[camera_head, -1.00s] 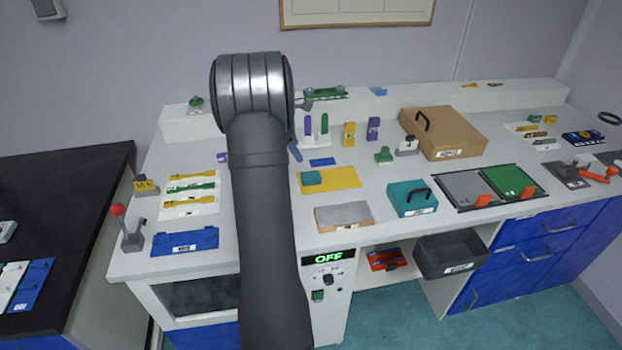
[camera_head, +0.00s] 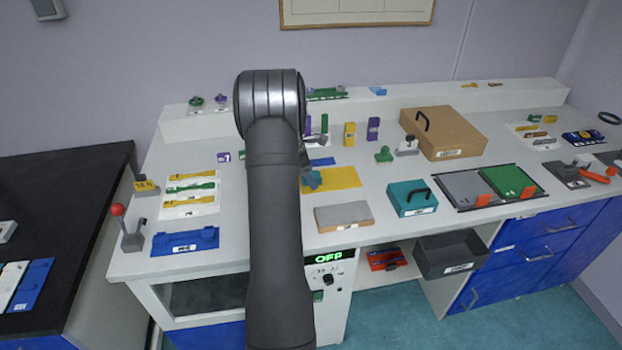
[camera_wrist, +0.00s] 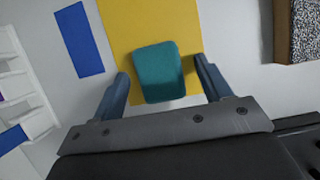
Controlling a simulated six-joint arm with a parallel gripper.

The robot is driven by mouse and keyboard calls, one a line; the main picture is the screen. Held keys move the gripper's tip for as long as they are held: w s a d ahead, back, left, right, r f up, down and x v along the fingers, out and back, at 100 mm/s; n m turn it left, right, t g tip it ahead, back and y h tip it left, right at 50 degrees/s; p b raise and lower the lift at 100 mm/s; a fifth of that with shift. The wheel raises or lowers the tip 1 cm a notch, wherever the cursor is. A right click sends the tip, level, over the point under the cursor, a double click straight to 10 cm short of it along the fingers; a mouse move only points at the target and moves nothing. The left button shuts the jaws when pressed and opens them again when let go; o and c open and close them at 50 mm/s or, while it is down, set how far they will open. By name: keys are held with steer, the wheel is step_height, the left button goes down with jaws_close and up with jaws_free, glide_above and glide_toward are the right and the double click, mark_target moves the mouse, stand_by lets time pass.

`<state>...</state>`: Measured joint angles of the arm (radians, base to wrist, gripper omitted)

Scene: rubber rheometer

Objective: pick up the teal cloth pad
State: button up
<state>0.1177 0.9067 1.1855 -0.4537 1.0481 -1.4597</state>
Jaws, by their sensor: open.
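The teal cloth pad (camera_wrist: 159,73) lies on the yellow mat (camera_wrist: 123,22) in the wrist view, near the mat's edge. My gripper (camera_wrist: 162,78) is open, with one blue finger to each side of the pad and clear gaps between. The fingers do not appear to touch it. In the head view the pad (camera_head: 312,180) is partly hidden by my arm and gripper at the left end of the yellow mat (camera_head: 340,178). The exact height of the fingers above the mat is hard to tell.
A flat blue piece (camera_wrist: 79,40) lies left of the mat. A grey-topped block (camera_head: 344,217) is in front of the mat, and a teal box with a black handle (camera_head: 411,199) stands to its right. Purple and yellow upright blocks (camera_head: 349,134) stand behind.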

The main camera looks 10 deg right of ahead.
mark_target(315, 174)
steer(key=c, duration=1.1)
steer(key=shift+o, duration=0.2)
steer(key=shift+r, duration=0.1)
steer(key=shift+r, duration=0.6)
step_height(315, 174, up, 3)
steer(key=shift+f, duration=0.15)
steer(key=s+d+r, duration=0.7)
steer(key=s+d, duration=0.1)
steer(key=shift+d, duration=0.2)
